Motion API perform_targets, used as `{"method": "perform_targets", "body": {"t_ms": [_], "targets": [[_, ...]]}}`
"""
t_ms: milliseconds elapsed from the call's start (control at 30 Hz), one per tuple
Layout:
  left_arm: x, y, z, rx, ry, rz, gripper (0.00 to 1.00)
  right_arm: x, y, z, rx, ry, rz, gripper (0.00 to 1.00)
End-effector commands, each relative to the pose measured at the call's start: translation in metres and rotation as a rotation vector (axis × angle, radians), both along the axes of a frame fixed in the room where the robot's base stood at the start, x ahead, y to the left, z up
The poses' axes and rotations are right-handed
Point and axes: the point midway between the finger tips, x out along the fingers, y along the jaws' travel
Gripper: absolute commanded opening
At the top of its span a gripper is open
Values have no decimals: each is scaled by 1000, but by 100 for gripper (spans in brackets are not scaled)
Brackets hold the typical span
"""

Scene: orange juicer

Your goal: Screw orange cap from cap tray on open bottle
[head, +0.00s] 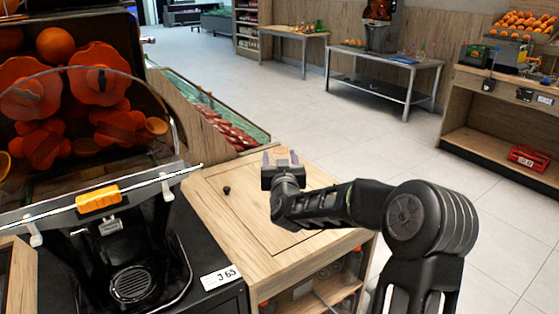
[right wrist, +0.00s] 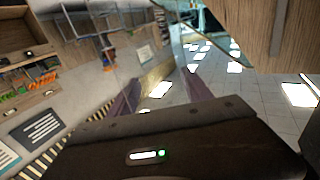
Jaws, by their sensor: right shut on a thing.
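My right gripper (head: 281,158) is above the far end of the wooden counter, with its two fingers pointing up and away in the head view. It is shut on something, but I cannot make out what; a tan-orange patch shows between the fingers. I cannot clearly identify an orange cap, a cap tray or an open bottle. My left gripper is not in view.
The wooden counter top (head: 225,215) is mostly clear, with a small black knob-like thing (head: 227,190) on it. The orange juicer (head: 99,199) stands at left. Shelves with dim bottle-like items are under the counter. Open floor (head: 390,145) lies beyond, with tables farther back.

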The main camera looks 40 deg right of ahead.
Motion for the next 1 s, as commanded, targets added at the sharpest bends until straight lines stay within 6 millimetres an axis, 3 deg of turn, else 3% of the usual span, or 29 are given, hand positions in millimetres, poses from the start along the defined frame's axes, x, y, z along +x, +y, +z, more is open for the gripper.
{"method": "perform_targets", "body": {"t_ms": [233,267,900,1000], "targets": [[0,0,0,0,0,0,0,0,0,0,0,0,0,0],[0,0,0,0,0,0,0,0,0,0,0,0,0,57],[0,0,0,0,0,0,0,0,0,0,0,0,0,4],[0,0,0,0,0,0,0,0,0,0,0,0,0,0]]}}
